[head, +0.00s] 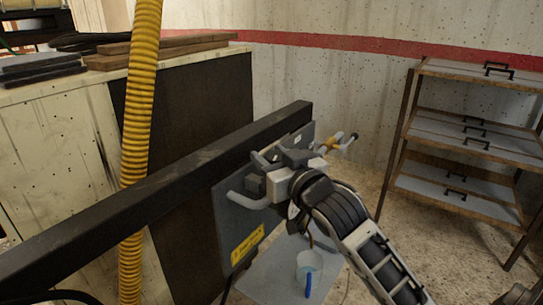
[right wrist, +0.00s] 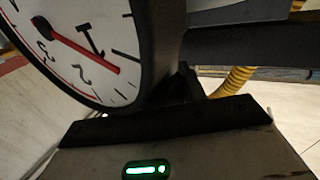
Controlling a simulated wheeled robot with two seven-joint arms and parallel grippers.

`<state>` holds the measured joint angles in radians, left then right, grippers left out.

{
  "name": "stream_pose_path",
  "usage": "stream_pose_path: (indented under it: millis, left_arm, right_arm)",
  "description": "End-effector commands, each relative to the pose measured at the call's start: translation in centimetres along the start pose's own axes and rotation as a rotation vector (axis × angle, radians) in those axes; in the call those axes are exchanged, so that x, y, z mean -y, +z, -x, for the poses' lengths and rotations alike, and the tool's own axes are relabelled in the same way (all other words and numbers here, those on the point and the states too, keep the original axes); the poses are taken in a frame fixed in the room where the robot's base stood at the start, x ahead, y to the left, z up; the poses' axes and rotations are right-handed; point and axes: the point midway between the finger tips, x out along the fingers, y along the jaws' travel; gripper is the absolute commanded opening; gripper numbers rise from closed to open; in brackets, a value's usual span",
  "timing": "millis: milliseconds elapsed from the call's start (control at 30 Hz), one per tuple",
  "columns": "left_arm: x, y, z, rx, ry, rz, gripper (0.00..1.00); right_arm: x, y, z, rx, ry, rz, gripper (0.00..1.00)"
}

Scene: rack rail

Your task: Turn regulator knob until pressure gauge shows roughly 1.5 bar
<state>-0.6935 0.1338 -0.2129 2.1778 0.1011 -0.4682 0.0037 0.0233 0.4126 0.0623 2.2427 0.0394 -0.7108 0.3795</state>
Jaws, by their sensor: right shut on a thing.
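The pressure gauge (head: 300,140) sits near the top of the grey panel (head: 226,195), and its dial cannot be read in the head view. In the right wrist view the white dial (right wrist: 75,85) fills the upper left, with its left and top cut off. Its red needle points between the 1 and the 2, about midway. My right gripper (head: 266,180) is at the panel and is shut on the regulator knob as far as I can tell. The knob itself is hidden by the gripper. My left gripper is not in view.
A yellow fitting (head: 332,144) sticks out on the panel's right. A shelf rack (head: 465,135) stands at the right.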

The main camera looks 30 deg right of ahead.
Motion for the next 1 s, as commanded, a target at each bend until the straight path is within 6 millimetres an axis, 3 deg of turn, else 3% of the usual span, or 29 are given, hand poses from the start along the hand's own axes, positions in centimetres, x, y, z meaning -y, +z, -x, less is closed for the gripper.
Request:
stream_pose_path:
  millis: [333,733,767,800,833,1000]
  left_arm:
    - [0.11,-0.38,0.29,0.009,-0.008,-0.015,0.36]
    - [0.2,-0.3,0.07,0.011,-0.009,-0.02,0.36]
    - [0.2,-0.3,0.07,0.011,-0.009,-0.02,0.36]
    - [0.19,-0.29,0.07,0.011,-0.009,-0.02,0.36]
    - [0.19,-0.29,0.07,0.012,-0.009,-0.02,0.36]
    - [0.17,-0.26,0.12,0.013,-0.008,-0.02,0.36]
  right_arm:
    - [-0.32,-0.09,-0.01,0.001,0.2,-0.007,0.18]
    - [-0.42,-0.06,0.04,0.002,0.229,0.001,0.18]
    - [-0.42,-0.06,0.04,0.002,0.228,0.001,0.47]
    - [-0.42,-0.06,0.04,0.002,0.228,0.001,0.58]
    - [-0.42,-0.05,0.04,0.002,0.228,0.001,0.63]
    - [-0.41,-0.04,0.04,0.002,0.228,0.0,0.63]
